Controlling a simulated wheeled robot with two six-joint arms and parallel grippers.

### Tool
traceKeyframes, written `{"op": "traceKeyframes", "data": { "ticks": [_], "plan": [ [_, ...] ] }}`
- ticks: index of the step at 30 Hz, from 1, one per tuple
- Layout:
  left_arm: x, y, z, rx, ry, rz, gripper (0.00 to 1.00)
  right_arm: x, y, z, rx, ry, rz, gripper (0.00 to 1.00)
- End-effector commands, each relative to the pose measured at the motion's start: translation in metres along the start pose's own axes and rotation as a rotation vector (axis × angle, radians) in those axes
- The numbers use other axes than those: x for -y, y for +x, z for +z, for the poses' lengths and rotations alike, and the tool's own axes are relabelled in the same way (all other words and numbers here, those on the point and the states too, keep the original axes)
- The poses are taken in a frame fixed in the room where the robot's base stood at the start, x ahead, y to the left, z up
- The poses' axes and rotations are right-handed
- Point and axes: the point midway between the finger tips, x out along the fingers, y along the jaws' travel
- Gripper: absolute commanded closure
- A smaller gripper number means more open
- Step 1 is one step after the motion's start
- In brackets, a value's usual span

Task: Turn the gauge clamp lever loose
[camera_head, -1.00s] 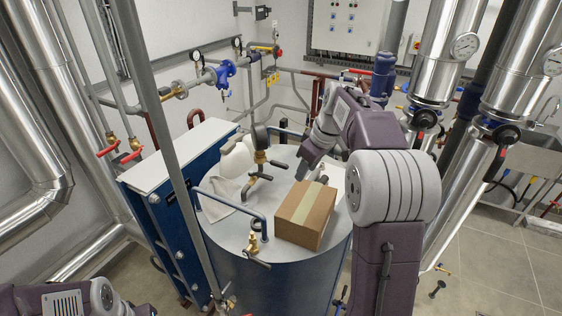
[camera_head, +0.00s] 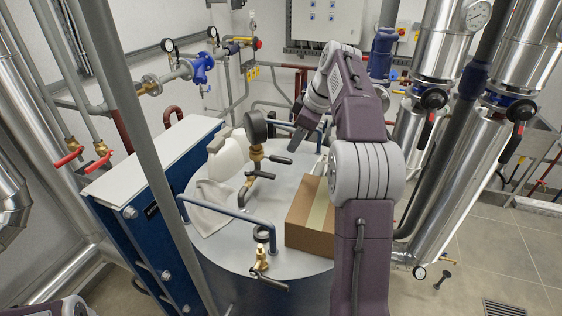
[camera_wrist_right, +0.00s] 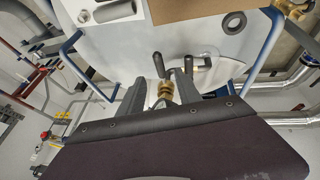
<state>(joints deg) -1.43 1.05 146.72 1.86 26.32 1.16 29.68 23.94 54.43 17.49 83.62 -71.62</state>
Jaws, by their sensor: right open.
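The dark round gauge (camera_head: 256,127) stands upright on a brass fitting (camera_head: 256,152) on top of the tank. A dark clamp lever (camera_head: 281,160) sticks out to the right of the fitting. My right gripper (camera_head: 297,147) is open just above and behind the lever, fingers pointing down. In the right wrist view, the brass fitting (camera_wrist_right: 165,90) shows between the fingers of my right gripper (camera_wrist_right: 160,85), with two dark handles just beyond; I cannot tell whether anything touches. My left gripper is out of view.
A cardboard box (camera_head: 308,220) stands on the tank top (camera_head: 225,245), right of the gauge. A blue rail (camera_head: 228,211) and a second brass valve (camera_head: 260,258) are in front. A grey pole crosses the left side.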

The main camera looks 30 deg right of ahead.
Motion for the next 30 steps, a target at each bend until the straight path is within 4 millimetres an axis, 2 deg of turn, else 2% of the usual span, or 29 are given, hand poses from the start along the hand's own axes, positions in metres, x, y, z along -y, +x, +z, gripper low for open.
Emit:
{"op": "traceKeyframes", "data": {
  "ticks": [5,12,18,27,28,30],
  "plan": [
    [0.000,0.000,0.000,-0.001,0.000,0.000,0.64,0.000,0.009,0.000,0.000,0.000,-0.003,0.59],
    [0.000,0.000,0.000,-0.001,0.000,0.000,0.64,0.001,0.058,-0.001,0.001,0.000,-0.005,0.59],
    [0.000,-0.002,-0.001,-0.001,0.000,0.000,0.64,0.000,0.085,-0.001,0.001,0.000,-0.003,0.59],
    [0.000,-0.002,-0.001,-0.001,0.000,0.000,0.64,0.000,0.090,-0.001,0.000,0.000,0.000,0.59],
    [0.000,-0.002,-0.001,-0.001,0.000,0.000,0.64,0.000,0.090,-0.001,0.000,0.000,0.000,0.65],
    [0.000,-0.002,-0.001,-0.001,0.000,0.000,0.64,0.000,0.090,-0.001,0.000,0.000,0.000,0.84]
  ]
}}
